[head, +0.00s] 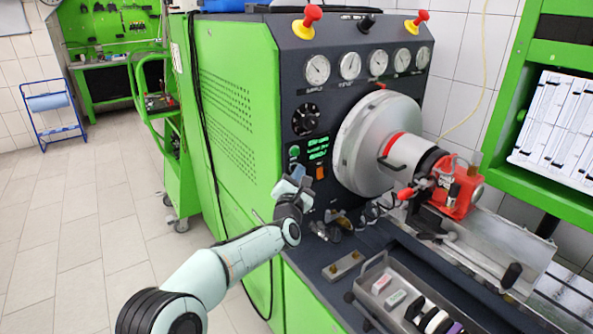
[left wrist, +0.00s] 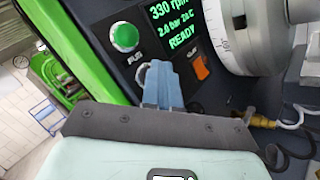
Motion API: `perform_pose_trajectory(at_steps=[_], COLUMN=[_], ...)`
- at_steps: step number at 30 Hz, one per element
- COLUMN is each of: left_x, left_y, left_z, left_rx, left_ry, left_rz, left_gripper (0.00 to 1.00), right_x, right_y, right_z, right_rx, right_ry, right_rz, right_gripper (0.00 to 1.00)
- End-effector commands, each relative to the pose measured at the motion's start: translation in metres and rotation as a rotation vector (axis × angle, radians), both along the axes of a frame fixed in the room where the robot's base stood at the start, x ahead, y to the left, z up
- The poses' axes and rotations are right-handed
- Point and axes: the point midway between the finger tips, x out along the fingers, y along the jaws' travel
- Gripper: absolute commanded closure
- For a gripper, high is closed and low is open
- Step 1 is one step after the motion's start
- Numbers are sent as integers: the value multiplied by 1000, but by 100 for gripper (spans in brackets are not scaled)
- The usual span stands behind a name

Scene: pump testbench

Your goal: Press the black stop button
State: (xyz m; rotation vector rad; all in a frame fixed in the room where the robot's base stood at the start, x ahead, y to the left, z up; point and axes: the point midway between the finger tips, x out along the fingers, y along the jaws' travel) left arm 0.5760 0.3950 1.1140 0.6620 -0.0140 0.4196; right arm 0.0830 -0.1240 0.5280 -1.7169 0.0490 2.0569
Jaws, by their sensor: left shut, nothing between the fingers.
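My left gripper (head: 297,174) is shut and empty, with its blue fingertips close to the dark control panel (head: 298,116) of the green pump testbench. In the left wrist view its blue fingers (left wrist: 163,80) point at the panel just below and right of the green button (left wrist: 124,37), and left of the orange switch (left wrist: 201,67). I see no black stop button there; the fingers cover that patch of panel. I cannot tell whether they touch it. The green button (head: 294,152) also shows in the head view. My right gripper is not in view.
A lit green-text display (head: 317,147) reads READY. A black dial (head: 306,119) and several gauges (head: 350,66) sit higher. Two red knobs and a black knob (head: 367,22) top the panel. A grey tray (head: 374,297) holds parts. Open tiled floor lies left.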

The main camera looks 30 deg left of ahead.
Motion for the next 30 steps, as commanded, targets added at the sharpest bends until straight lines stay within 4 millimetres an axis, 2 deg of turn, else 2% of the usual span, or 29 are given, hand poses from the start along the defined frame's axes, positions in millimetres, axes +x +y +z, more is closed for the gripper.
perform_pose_trajectory(at_steps=[8,19,30], left_x=[-1,-7,-8], left_y=[1,-15,-18], left_z=[0,-1,0], left_rx=[1,-1,0], left_ry=[0,-1,-1], left_rz=[2,1,1], left_gripper=[100,100,100], right_x=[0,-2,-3], right_y=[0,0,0], right_z=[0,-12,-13], right_rx=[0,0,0], right_ry=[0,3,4], right_rz=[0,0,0], right_gripper=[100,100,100])
